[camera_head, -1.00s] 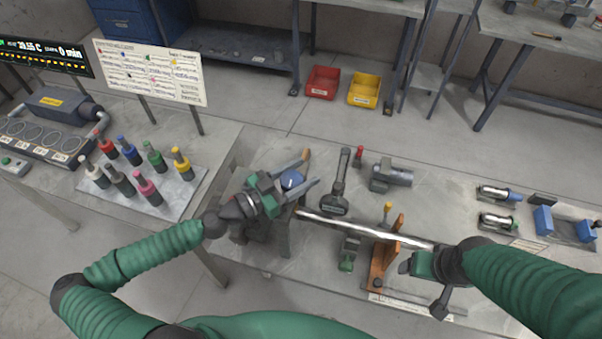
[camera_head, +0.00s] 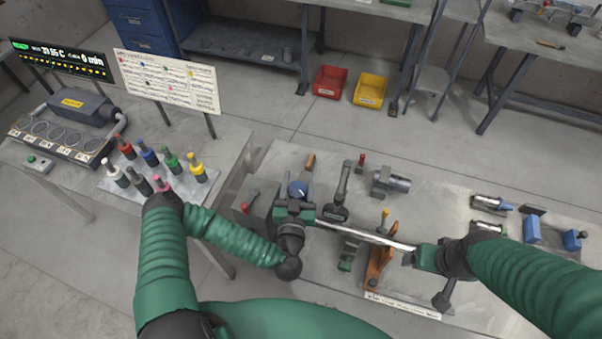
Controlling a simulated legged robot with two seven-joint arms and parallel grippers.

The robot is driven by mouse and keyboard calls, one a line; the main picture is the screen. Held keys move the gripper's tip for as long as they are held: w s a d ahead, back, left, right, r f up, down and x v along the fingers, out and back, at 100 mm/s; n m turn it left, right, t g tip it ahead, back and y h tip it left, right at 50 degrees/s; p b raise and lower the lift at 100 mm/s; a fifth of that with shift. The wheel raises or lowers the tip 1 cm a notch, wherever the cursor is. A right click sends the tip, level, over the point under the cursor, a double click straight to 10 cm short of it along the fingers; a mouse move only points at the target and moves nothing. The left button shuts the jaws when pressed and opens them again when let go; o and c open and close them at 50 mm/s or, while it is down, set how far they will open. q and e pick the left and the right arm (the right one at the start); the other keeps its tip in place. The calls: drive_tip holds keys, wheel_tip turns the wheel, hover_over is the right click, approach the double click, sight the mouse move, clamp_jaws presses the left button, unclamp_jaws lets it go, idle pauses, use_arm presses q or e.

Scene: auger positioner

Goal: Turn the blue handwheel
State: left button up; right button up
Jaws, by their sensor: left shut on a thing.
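The blue handwheel (camera_head: 297,188) is a small round blue knob at the left end of the bench fixture. My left gripper (camera_head: 294,194) reaches it from the near side, with its fingers on either side, shut on it. The gripper body hides part of the fixture below the wheel. A shiny steel rod (camera_head: 360,234) runs from beside my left gripper rightward to my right gripper (camera_head: 413,257). The rod passes over an orange-brown bracket (camera_head: 381,262). My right gripper is at the rod's right end; its fingers are too hidden to tell if they grip it.
A lever tool (camera_head: 342,190) and a grey cylinder (camera_head: 391,182) lie behind the rod. A red-tipped handle (camera_head: 246,207) is left of the wheel. Several coloured bottles (camera_head: 170,160) stand on the left table. Red (camera_head: 330,82) and yellow (camera_head: 370,90) bins sit on the floor.

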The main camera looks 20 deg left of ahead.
use_arm(q)
drive_tip(key=n+y+p, duration=0.2)
drive_tip(key=p, duration=0.1)
drive_tip(key=shift+a+r+g+y, duration=0.2)
drive_tip(key=shift+r+g+y, duration=0.1)
drive_tip(key=shift+r+y, duration=0.1)
drive_tip(key=shift+a+f+n+g+y+p, duration=0.25)
drive_tip(key=shift+n+g+y+p, duration=0.2)
drive_tip(key=shift+y+p, duration=0.35)
drive_tip(key=o, duration=1.1)
drive_tip(key=shift+o, duration=1.3)
drive_tip(key=shift+w+f, duration=0.15)
drive_tip(key=shift+f, duration=0.05)
